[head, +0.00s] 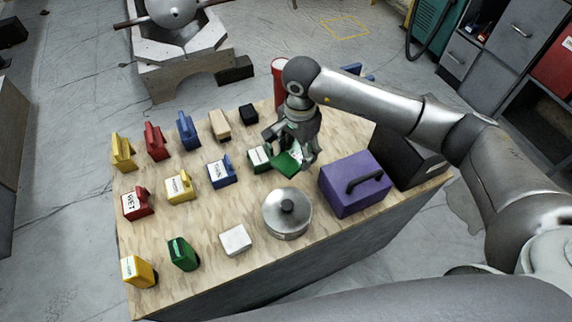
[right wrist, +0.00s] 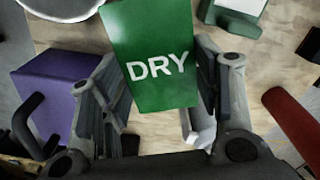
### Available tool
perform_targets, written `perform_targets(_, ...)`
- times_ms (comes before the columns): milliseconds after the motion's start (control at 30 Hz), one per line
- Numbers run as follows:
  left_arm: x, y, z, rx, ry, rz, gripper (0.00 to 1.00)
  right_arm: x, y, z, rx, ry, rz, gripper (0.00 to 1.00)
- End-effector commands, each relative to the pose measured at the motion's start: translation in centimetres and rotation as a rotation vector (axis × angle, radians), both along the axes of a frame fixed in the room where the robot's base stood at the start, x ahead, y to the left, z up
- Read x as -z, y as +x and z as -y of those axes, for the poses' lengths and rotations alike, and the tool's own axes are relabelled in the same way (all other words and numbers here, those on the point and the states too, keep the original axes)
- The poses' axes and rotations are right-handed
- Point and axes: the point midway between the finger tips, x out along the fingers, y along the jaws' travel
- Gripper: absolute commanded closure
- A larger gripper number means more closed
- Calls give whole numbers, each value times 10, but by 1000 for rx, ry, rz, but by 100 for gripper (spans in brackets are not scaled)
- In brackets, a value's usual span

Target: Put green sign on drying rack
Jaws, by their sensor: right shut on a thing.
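A green sign with the word DRY (right wrist: 152,52) is between the fingers of my right gripper (head: 291,147), which is shut on it. In the head view this green sign (head: 287,164) shows below the fingers, over the back part of the wooden table; the gripper partly hides it. I cannot tell whether it touches the table. A second green block with a white label (head: 259,158) stands just left of it, and another green block (head: 183,254) is near the front left. I cannot make out a drying rack for certain. My left gripper is not in view.
The plywood table (head: 205,200) carries rows of red, yellow, blue and other blocks. A silver lidded pot (head: 287,215), a purple box with a black handle (head: 353,187) and a white block (head: 235,240) stand nearby. A red cylinder (head: 279,82) is behind the gripper.

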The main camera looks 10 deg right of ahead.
Motion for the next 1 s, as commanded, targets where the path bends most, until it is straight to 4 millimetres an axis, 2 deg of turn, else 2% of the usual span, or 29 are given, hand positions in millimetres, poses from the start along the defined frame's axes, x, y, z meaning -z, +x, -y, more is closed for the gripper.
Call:
perform_targets(133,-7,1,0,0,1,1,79,26,-1,0,1,0,-4,63)
perform_targets(367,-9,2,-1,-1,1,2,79,46,-1,0,-1,0,-2,63)
perform_targets(567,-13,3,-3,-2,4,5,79,73,-1,0,0,0,-4,63)
perform_targets(967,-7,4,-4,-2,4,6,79,81,0,0,-1,-1,1,63)
perform_targets(1000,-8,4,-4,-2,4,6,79,80,0,0,-1,0,0,39)
